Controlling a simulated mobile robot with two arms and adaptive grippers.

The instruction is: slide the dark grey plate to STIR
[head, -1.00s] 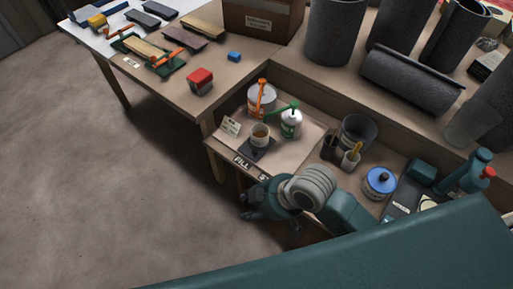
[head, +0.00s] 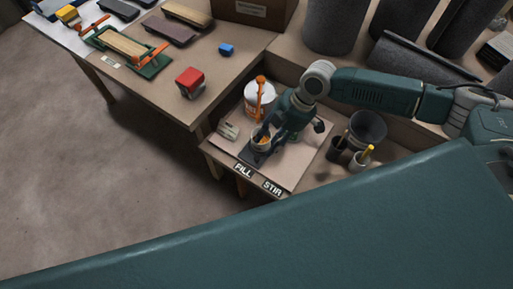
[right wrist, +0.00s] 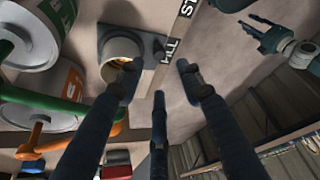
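The dark grey plate (head: 251,158) lies on the low bench behind the FILL label (head: 243,170), with a pale cup (head: 261,143) of brownish contents on it. The STIR label (head: 272,187) is to the right along the front edge. My right gripper (head: 270,138) is over the plate and beside the cup; its fingers hide part of both. In the right wrist view its fingers (right wrist: 160,83) are spread with nothing between them; the plate (right wrist: 152,45) and cup (right wrist: 121,52) lie beyond them. My left gripper (right wrist: 262,32) shows there at upper right, fingers apart and empty.
A white tub with an orange tool (head: 260,96) stands behind the cup, and a small card (head: 228,131) to its left. The board behind the STIR label is clear.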

